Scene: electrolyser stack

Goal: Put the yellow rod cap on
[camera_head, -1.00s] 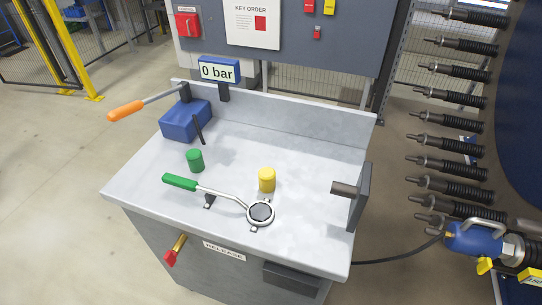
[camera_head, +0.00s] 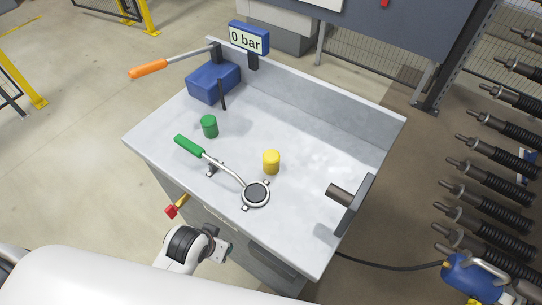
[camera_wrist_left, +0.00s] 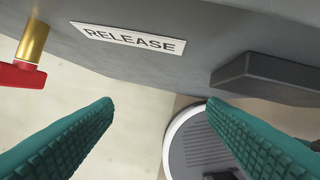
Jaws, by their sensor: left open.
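The yellow rod cap (camera_head: 271,162) stands upright on the light grey bench top (camera_head: 310,218), behind the ring-headed tool. A similar green cap (camera_head: 209,126) stands further left. My left gripper (camera_wrist_left: 160,105) is open in the left wrist view, with green ribbed fingers apart and nothing between them. It is in front of the bench, below the top's level, facing the RELEASE label (camera_wrist_left: 130,38). In the head view, my left wrist shows low in front of the bench, away from the cap. My right gripper is in neither view.
A green-handled tool with a ring head (camera_head: 256,194) lies at the bench's front. A post with a stub (camera_head: 355,205) stands at the right edge. A blue pump block (camera_head: 214,82) with an orange-handled lever is at the back left. Several spring-clad rods (camera_head: 497,178) line the right.

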